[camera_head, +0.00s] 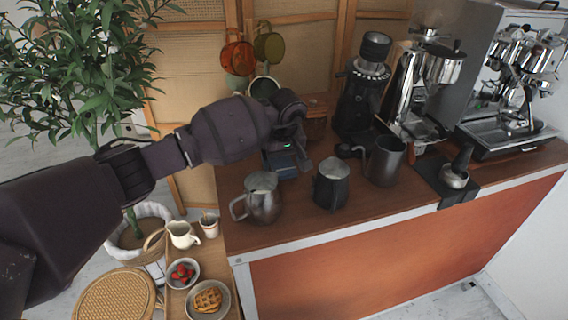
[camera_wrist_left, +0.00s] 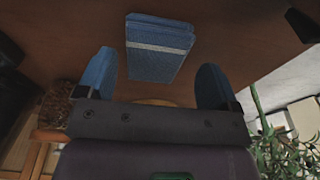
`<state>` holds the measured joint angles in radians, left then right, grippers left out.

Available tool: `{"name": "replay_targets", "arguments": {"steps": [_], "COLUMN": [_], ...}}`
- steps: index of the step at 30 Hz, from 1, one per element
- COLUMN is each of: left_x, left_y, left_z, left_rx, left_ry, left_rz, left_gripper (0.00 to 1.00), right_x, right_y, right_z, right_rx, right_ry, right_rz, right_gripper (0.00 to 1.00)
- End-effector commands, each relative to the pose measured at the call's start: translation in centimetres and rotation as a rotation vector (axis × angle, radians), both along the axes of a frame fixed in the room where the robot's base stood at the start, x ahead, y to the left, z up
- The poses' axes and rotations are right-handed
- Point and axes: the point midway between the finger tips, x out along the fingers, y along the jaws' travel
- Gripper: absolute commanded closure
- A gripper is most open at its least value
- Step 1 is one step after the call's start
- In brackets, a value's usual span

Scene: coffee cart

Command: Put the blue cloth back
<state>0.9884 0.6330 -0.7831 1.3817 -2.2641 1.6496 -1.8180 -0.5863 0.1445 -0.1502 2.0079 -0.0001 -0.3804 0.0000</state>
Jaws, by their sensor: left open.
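The blue cloth (camera_head: 280,165) lies folded on the wooden cart top, near its left back part. In the left wrist view the cloth (camera_wrist_left: 159,48) is a blue folded block with a pale stripe, lying ahead of the fingertips. My left gripper (camera_head: 292,152) is just above the cloth in the head view and partly covers it. In the wrist view its two blue fingers (camera_wrist_left: 155,84) stand wide apart with nothing between them. The gripper is open and apart from the cloth. My right gripper is not in view.
A black grinder (camera_head: 362,100) stands behind. Mugs (camera_head: 238,56) hang at the back. A plant (camera_head: 75,70) is left.

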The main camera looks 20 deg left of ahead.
Motion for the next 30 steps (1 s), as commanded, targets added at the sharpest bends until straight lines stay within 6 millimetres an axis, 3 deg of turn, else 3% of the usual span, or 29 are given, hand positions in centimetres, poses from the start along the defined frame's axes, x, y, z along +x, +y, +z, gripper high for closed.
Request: {"name": "replay_targets", "arguments": {"steps": [1, 6, 12, 18, 30], "left_x": [0.0, -0.5, -0.9, -1.1, -1.1], "left_y": [-0.1, -0.6, -0.9, -1.1, -1.1], "left_z": [1.6, 5.1, 7.9, 9.2, 9.3], "left_rx": [0.001, -0.001, -0.003, -0.004, -0.005], "left_ry": [-0.009, -0.013, -0.013, -0.013, -0.013], "left_rz": [-0.002, -0.004, -0.004, -0.003, -0.003], "left_gripper": [0.14, 0.14, 0.14, 0.14, 0.14], "right_x": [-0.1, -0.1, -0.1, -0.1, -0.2], "right_y": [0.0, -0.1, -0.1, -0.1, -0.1], "right_z": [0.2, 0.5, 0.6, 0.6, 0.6], "right_rx": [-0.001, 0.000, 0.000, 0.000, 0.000], "right_ry": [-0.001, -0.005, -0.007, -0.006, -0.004], "right_rz": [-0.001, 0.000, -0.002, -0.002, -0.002], "right_gripper": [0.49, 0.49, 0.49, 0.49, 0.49]}}
